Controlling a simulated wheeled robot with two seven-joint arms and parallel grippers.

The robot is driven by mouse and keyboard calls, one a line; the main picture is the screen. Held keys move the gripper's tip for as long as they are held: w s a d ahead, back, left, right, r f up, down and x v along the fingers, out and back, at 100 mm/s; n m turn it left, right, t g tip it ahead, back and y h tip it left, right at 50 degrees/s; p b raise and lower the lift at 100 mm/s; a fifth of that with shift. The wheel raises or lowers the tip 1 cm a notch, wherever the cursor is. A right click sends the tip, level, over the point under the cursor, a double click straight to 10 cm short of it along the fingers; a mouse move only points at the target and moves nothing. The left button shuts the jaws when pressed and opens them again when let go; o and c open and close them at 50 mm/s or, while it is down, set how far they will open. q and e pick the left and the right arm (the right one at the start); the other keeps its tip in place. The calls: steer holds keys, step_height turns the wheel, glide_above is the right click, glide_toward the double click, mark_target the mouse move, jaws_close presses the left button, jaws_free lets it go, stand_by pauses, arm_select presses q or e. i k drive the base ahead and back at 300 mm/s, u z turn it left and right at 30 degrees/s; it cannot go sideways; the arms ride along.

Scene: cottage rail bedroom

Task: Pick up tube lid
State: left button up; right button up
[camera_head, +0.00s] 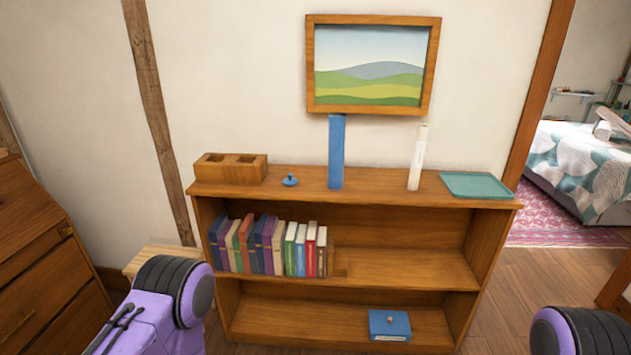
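A small blue lid with a knob (290,180) lies on the top of the wooden bookshelf (310,181), left of a tall upright blue tube (337,152). It looks like the tube lid. The lid stands apart from the tube, with bare wood around it. The tube's top end is too small to make out. Parts of my purple and black arms show at the lower left and lower right corners, well below the shelf top. Neither gripper is in view.
A white cylinder (418,158) and a green tray (477,185) stand to the right. Books (265,246) fill the middle shelf's left; a blue box (389,325) sits below. A framed picture (312,65) hangs above.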

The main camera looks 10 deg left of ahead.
mark_target(290, 180)
steer(key=z, duration=0.8)
steer(key=i, duration=1.2)
steer(key=u, duration=0.3)
